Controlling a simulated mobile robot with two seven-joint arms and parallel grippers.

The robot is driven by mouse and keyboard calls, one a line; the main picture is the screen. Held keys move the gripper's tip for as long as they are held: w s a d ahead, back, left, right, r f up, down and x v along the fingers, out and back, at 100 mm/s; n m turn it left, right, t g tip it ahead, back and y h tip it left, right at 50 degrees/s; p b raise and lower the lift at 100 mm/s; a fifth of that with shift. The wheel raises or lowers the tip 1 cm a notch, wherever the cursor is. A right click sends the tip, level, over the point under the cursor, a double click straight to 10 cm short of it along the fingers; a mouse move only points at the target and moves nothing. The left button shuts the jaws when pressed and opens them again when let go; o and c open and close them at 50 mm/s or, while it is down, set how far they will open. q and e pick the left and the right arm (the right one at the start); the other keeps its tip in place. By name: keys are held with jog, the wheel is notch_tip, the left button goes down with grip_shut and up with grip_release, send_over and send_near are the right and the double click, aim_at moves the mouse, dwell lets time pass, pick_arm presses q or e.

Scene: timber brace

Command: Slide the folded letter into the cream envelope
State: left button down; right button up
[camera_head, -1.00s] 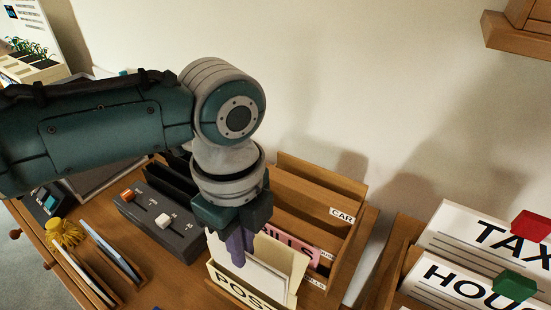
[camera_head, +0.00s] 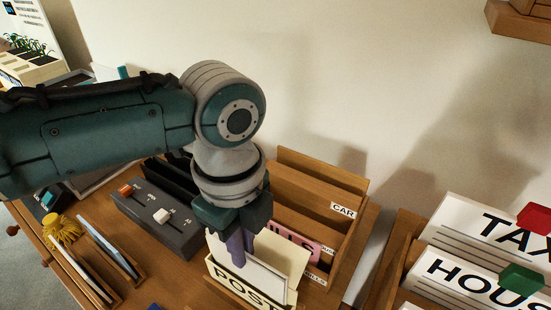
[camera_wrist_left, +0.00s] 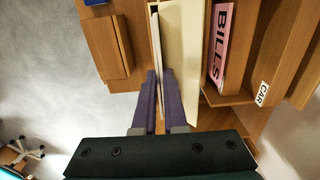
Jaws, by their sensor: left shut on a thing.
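My left gripper (camera_head: 241,262) points down at the front of the wooden sorter, its purple fingers shut on a white folded letter (camera_head: 264,277). In the left wrist view the fingers (camera_wrist_left: 159,76) straddle the letter's thin upper edge (camera_wrist_left: 157,42). The cream envelope (camera_head: 291,251) stands upright in the front slot, its tall panel just behind the letter; it also shows in the left wrist view (camera_wrist_left: 183,60). The letter's lower part is hidden behind the POST card (camera_head: 232,284), so I cannot tell how deep it sits in the envelope. My right gripper is not in view.
The wooden sorter (camera_head: 330,183) has a pink BILLS card (camera_head: 304,243) and a CAR label behind the envelope. A grey slider box (camera_head: 160,222) and a small rack (camera_head: 108,258) stand to the left. TAX and HOUSE cards (camera_head: 490,285) fill another holder at the right.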

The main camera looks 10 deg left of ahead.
pick_arm(q)
jog(key=shift+f+b, duration=0.35)
jog(key=shift+f, duration=0.1)
jog(key=shift+c, duration=2.1)
grip_release()
jog(key=shift+r, duration=0.1)
notch_tip(320, 180, up, 8)
jog(key=p, duration=0.8)
